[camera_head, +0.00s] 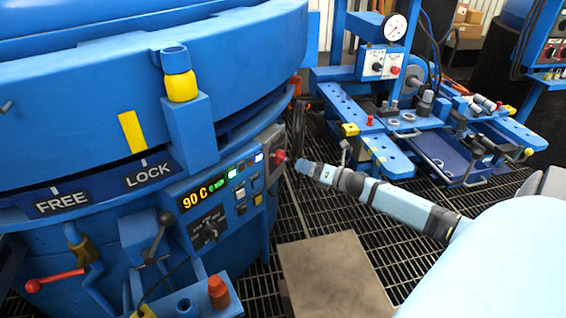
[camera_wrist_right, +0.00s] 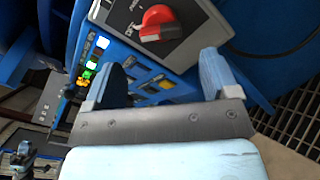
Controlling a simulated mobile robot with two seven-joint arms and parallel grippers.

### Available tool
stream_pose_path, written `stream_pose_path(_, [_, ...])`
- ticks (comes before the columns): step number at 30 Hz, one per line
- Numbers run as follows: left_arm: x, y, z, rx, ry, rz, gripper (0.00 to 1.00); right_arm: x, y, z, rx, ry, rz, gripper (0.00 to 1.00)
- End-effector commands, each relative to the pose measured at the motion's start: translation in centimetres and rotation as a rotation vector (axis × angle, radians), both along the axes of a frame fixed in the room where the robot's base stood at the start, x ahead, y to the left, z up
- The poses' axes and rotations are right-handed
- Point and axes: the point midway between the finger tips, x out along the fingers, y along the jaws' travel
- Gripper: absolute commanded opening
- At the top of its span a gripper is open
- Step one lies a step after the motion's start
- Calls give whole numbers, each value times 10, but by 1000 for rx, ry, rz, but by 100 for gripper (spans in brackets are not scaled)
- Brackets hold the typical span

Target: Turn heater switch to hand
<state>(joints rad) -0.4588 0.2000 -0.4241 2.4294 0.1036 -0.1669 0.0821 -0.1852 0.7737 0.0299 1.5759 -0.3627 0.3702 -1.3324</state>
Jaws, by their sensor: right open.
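A red rotary switch (camera_head: 279,156) sits on a grey plate (camera_head: 271,141) at the right end of the blue control panel. In the right wrist view the red switch (camera_wrist_right: 157,22) shows large at the top, with a pale mark on its handle; the lettering around it is too small to read surely. My right gripper (camera_head: 304,168) is just right of the switch. In the wrist view its two fingers (camera_wrist_right: 163,76) are apart with nothing between them, and the switch lies beyond them. My left gripper is out of view.
The panel has a "90 C" display (camera_head: 203,193), lit buttons and a black rotary knob (camera_head: 208,229). The blue furnace (camera_head: 70,110) fills the left. A red-handled lever (camera_head: 55,281) is below. Grating floor and a blue gauge bench (camera_head: 375,93) lie to the right.

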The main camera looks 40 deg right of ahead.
Motion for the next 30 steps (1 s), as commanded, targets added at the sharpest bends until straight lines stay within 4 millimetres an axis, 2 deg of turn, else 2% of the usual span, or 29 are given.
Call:
stream_pose_path(1, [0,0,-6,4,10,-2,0,11,3,-1,0,-4,1,81])
stream_pose_path(6, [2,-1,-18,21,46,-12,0,40,13,-1,0,-2,1,81])
stream_pose_path(12, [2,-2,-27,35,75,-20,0,64,21,-1,1,-1,0,81])
stream_pose_path(18, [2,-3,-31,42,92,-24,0,74,24,0,2,1,0,81])
stream_pose_path(26, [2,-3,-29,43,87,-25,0,75,25,0,2,1,-1,81])
stream_pose_path(27, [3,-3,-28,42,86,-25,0,75,24,0,2,1,-1,76])
stream_pose_path(30, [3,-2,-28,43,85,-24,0,75,25,0,2,1,-1,53])
